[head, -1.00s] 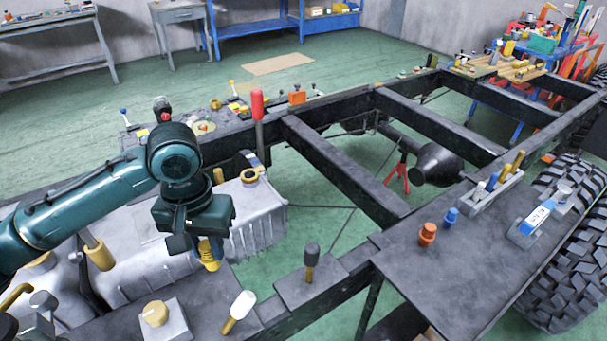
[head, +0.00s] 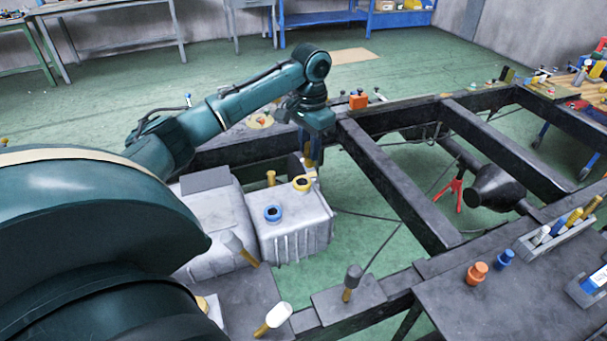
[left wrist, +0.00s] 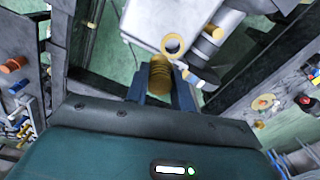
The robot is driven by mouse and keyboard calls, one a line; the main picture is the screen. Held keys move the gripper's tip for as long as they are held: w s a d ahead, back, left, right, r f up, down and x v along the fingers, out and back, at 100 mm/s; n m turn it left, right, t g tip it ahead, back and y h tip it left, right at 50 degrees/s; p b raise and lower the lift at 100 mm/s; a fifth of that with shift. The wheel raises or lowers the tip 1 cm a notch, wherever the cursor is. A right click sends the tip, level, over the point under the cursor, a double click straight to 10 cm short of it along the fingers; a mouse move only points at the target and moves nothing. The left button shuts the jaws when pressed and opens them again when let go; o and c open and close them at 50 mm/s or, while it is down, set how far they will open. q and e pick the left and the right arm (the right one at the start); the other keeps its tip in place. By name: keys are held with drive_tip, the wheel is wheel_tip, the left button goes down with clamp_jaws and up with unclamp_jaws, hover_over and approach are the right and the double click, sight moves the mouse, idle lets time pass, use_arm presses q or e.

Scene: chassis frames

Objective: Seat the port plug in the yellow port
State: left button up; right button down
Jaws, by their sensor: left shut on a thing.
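My left gripper (head: 312,150) is shut on the port plug, a yellow ribbed piece (left wrist: 160,75) seen between the fingers in the left wrist view. A blue ring port (head: 273,213) sits nearer on the tank. My right gripper is out of view.
A yellow post (head: 271,178) stands beside the yellow port. Black chassis rails (head: 395,185) run right of the tank. A mallet-like tool (head: 352,280) stands in front.

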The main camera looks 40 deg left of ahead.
use_arm(q)
drive_tip(key=shift+w+a+f, duration=0.1)
drive_tip(key=shift+a+f, duration=0.35)
drive_tip(key=shift+f, duration=1.15)
drive_tip(key=shift+s+a+f, duration=0.1)
drive_tip(key=shift+a+f, duration=0.3)
drive_tip(key=shift+f, duration=1.25)
drive_tip(key=shift+w+a+f, duration=0.1)
drive_tip(key=shift+a+f, duration=0.35)
drive_tip(key=shift+f, duration=1.15)
drive_tip(key=shift+f, duration=0.15)
drive_tip(key=o, duration=1)
wheel_tip(320, 180, up, 12)
drive_tip(key=shift+r, duration=0.2)
